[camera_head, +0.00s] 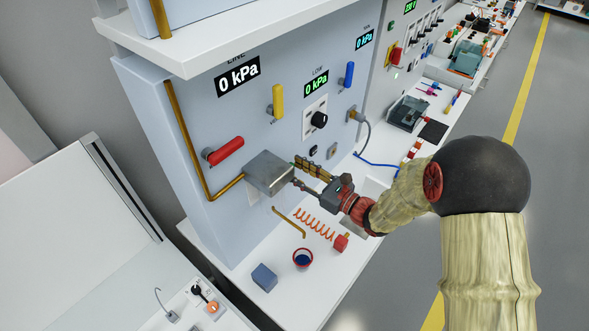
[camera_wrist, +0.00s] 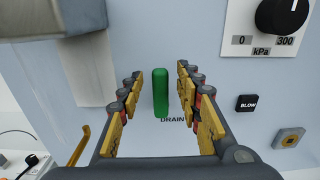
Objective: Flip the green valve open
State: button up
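The green valve (camera_wrist: 160,92) is an upright handle on the cabinet panel, above the label "DRAIN", in the wrist view. My gripper (camera_wrist: 160,78) is open, with one finger on each side of the handle and a gap showing on both sides. How far the fingertips are from the panel is hard to tell. In the head view my gripper (camera_head: 297,174) points at the panel beside a grey metal box, and the green valve is mostly hidden there behind the fingers.
The grey metal box (camera_head: 269,172) juts from the panel close to my gripper. Red (camera_head: 225,151), yellow (camera_head: 278,101) and blue (camera_head: 349,74) handles sit on the panel. A knob (camera_head: 319,120) is above right. The shelf below holds an orange spring (camera_head: 314,224) and a cup (camera_head: 302,258).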

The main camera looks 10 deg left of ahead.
jog(key=v, duration=1.1)
jog(key=shift+s+d, duration=0.1)
jog(key=s+a+r+n+g+h, duration=0.1)
jog(key=s+r+n+g, duration=0.15)
jog(key=s+n, duration=0.3)
jog(key=s+r+n+g+h, duration=0.2)
jog(key=s+n+g, duration=0.2)
jog(key=s, duration=0.2)
jog(key=s+a+r+n+g+h, duration=0.1)
jog(key=s+r+n+g, duration=0.2)
jog(key=s+n, duration=0.15)
jog(key=s+d+r+n+t+h, duration=0.3)
jog(key=d+n+h, duration=0.2)
jog(key=d, duration=0.5)
jog(key=s+d+r+n+t+h, duration=0.3)
jog(key=d+h, duration=0.3)
jog(key=d, duration=0.4)
jog(key=shift+s+d+r+n+h, duration=0.3)
jog(key=shift+s+n, duration=0.35)
jog(key=shift+n, duration=0.25)
